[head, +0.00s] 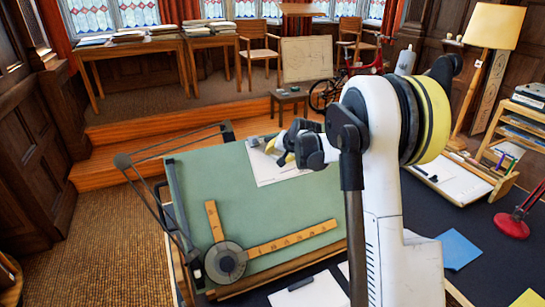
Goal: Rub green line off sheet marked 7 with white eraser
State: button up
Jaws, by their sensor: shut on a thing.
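A white sheet (266,178) lies near the top edge of the green drafting board (200,170). No number or green line can be made out on it at this size. My gripper (277,153), with yellow fingertips, is over the sheet's upper part and covers some of it. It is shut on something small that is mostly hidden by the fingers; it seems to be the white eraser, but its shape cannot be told. Whether it touches the paper cannot be told. A small grey item (254,141) is at the sheet's upper left corner.
A drafting arm with wooden rulers (290,239) and a round dark head (226,262) lies across the board's lower part. Other sheets (448,178) lie on the dark table at right, near a red lamp base (511,226) and a blue sheet (458,249).

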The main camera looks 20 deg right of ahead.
jog(key=shift+s+d+f+b, duration=0.15)
jog(key=shift+d+b, duration=0.05)
jog(key=shift+d, duration=2.1)
jog(key=shift+s+d+f+b, duration=0.15)
jog(key=shift+d, duration=2.1)
jog(key=shift+p+v, duration=1.1)
jog(key=shift+v, duration=1.85)
jog(key=p+v, duration=0.1)
jog(key=v, duration=0.2)
